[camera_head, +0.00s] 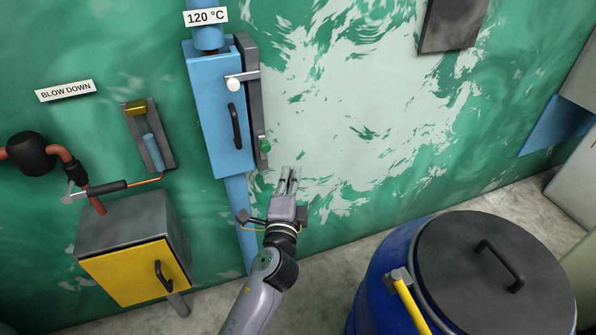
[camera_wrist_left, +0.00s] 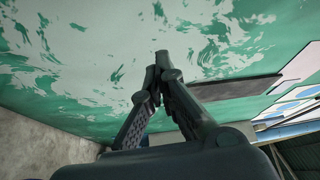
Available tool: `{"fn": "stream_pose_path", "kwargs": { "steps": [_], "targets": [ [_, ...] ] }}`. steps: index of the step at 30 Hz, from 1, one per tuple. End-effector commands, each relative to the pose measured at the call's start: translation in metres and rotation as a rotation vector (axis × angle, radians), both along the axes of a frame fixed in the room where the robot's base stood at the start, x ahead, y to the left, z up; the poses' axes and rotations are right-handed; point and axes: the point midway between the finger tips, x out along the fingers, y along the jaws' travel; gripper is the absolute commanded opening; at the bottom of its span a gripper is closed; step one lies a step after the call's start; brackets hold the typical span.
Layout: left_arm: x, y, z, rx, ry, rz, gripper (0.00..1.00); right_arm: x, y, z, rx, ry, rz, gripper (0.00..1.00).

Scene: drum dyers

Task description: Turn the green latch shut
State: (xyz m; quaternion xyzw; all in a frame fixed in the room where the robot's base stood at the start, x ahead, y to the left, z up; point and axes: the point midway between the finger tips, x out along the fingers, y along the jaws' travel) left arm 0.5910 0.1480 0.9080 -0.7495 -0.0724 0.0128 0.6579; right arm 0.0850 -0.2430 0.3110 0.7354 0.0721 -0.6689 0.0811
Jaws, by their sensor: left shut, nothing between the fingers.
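A blue box (camera_head: 215,120) with a black handle (camera_head: 235,126) is fixed to the green wall. A dark grey strip (camera_head: 252,70) runs along its right side. A small green part (camera_head: 265,145), which looks like the green latch, sits low on this strip; it is too small to tell its turn. A metal lever with a white knob (camera_head: 233,84) crosses the box edge higher up. My left gripper (camera_head: 289,172) is just below and right of the green part, apart from it. In the left wrist view its fingertips (camera_wrist_left: 161,58) meet, with nothing between them. My right gripper is out of view.
A blue drum (camera_head: 378,275) with a dark lid (camera_head: 490,265) stands at the lower right. A yellow-doored box (camera_head: 130,275) and a pipe with a lever (camera_head: 100,190) are at the left.

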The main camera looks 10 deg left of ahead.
Motion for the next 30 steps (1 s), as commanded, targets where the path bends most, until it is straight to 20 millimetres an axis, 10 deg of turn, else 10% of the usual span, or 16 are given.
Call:
{"fn": "stream_pose_path", "kwargs": {
  "steps": [16,30],
  "targets": [
    [0.100,0.013,0.008,-0.002,0.001,0.000,0.00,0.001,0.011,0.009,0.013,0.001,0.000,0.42],
    [0.078,0.048,0.000,-0.002,0.003,-0.001,0.00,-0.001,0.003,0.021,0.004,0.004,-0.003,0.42]
  ]
}}
